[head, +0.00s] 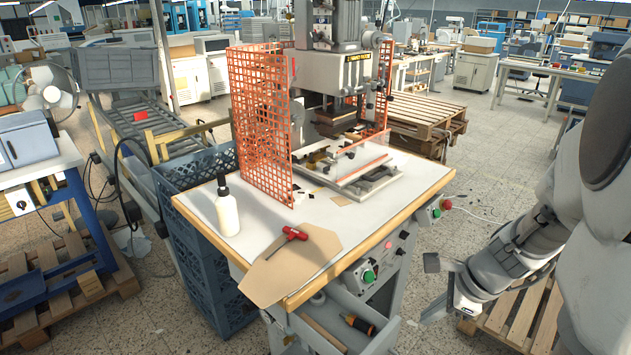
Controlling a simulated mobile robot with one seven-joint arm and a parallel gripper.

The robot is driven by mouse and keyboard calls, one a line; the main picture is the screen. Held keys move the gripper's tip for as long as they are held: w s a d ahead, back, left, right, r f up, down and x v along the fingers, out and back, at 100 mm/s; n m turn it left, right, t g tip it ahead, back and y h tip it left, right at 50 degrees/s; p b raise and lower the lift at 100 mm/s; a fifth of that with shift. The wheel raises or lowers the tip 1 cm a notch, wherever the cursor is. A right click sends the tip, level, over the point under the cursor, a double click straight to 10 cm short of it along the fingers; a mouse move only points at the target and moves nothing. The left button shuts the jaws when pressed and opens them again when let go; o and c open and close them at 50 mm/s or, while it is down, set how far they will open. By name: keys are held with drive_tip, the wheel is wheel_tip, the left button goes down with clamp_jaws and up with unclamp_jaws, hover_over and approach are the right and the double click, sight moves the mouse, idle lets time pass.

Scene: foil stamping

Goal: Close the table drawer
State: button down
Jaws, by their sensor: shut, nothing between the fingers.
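The table drawer (374,340) is pulled out below the front corner of the white-topped work table (417,184), at the bottom of the head view. A black-and-orange tool (358,324) and a wooden strip (322,332) lie in it, with another small item near its back. The drawer's lower front is cut off by the frame edge. My gripper (438,289) is shut and empty. It hangs in the air to the right of the drawer, apart from it, and points left towards the table.
A foil stamping press (343,75) with an orange mesh guard (262,120) stands on the table. Blue crates (198,240) stack left. A pallet (516,318) lies under my arm.

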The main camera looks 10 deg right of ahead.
drive_tip(key=d+f+m, duration=0.4)
drive_tip(key=f+m, duration=0.1)
drive_tip(key=f, duration=0.1)
drive_tip(key=w+a+f+b, duration=0.3)
drive_tip(key=w+a+f, duration=0.1)
drive_tip(key=f, duration=0.5)
drive_tip(key=shift+w+a+f, duration=0.2)
drive_tip(key=shift+w+a, duration=0.1)
drive_tip(key=shift+w, duration=0.35)
drive_tip(key=p, duration=0.8)
hover_over(334, 304)
drive_tip(key=shift+a+r, duration=0.1)
